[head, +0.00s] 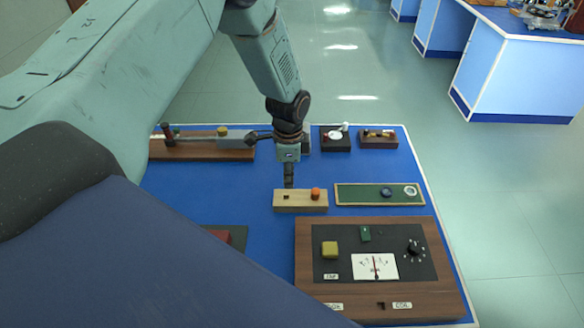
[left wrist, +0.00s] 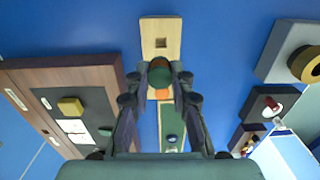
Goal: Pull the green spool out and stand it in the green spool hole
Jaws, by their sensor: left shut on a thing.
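My left gripper (head: 289,182) points down over the left part of a pale wooden block (head: 319,207). In the left wrist view the left gripper (left wrist: 160,78) is shut on the green spool (left wrist: 159,72), a dark green round piece between its fingertips. The spool cannot be made out in the head view. The block (left wrist: 149,27) has an open square hole (left wrist: 161,43), and an orange spool (head: 316,192) stands at its other end. How high the green spool is above the block is unclear. My right gripper is not in view.
A green board (head: 350,194) beside the block carries a blue round piece (head: 386,192) and a white ring (head: 410,190). A wooden meter console (head: 311,303) stands in front. Small devices (head: 335,139) line the back of the blue table. Bare blue surface lies left of the block.

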